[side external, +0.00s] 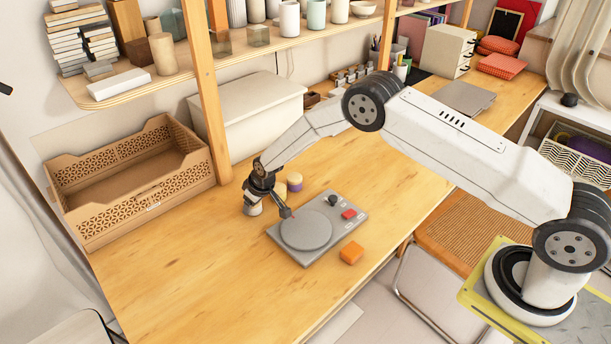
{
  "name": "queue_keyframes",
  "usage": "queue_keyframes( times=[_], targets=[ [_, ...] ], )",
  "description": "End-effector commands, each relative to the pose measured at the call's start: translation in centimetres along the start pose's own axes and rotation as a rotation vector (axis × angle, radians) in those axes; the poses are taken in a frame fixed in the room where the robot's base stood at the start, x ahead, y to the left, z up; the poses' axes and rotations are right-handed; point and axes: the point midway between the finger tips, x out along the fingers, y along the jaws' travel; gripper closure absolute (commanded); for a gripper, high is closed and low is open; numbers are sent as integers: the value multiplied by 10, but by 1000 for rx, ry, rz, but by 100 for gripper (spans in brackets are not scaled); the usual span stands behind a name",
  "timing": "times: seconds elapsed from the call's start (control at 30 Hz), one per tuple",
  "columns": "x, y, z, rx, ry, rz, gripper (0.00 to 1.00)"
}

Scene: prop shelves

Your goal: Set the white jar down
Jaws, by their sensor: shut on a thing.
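The small white jar (251,208) is at the left of the grey turntable-like device, low over the wooden table. My gripper (262,192) is shut on it, and the dark gripper body hides its upper part. I cannot tell whether the jar's base touches the table. A dark part of the gripper reaches right, toward the edge of the grey device (308,230).
An orange block (351,253) lies right of the device. A brown crate (135,182) and a shelf post (205,95) stand at left. The front left table (185,265) is clear.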

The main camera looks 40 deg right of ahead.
Motion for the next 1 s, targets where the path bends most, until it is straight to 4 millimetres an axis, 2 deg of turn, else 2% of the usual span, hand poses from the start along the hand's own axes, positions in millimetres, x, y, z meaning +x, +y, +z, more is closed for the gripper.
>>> queue_keyframes(
  times=[0.13,0.17,0.23,0.67,1.0],
  targets=[
    [3,0,1,0,1,0,97],
    [3,0,1,0,1,0,24],
    [3,0,1,0,1,0,2],
    [0,0,1,0,0,0,0],
    [-24,0,1,0,1,-1,0]
  ],
)
